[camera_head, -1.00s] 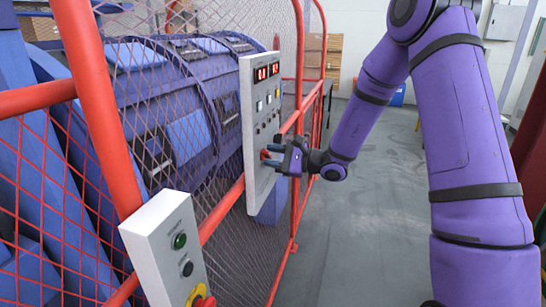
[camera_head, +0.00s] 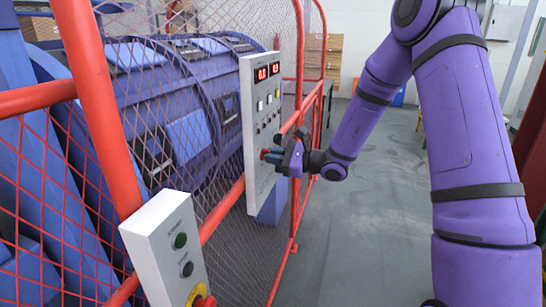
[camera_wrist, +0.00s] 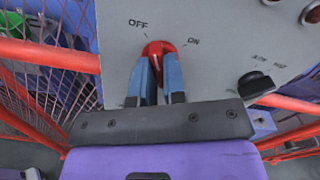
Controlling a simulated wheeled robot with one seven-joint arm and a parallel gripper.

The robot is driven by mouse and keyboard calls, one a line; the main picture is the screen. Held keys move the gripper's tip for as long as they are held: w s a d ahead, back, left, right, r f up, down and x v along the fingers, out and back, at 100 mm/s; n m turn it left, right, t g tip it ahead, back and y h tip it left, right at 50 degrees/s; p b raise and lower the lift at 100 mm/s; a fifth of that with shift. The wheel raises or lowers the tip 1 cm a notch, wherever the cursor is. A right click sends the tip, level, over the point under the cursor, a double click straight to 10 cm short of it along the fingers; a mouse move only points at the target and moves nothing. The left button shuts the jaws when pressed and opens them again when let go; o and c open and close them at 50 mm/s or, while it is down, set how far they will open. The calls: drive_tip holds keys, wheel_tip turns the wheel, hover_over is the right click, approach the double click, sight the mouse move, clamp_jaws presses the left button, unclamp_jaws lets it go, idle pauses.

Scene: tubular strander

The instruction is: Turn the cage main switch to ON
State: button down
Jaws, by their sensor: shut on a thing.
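The cage main switch is a red rotary knob (camera_wrist: 158,48) on the grey panel in the wrist view. The OFF label is at its upper left and the ON label at its upper right. The knob's top lies between the two labels; its exact pointing is hard to tell. My gripper (camera_wrist: 160,70) has its two blue fingers shut on the knob from both sides. In the head view my gripper (camera_head: 268,155) is at the lower part of the control panel (camera_head: 257,110) and mostly hides the knob.
A black selector knob (camera_wrist: 255,85) sits right of the red one, with indicator lamps above. Red fence rails and mesh (camera_head: 215,150) flank the panel. A smaller box (camera_head: 165,245) with buttons and a red stop button is nearer. The floor at right is clear.

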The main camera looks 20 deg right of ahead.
drive_tip(key=shift+f+m, duration=0.1)
drive_tip(key=shift+m, duration=7)
drive_tip(key=c, duration=1.2)
unclamp_jaws()
drive_tip(key=v, duration=1.1)
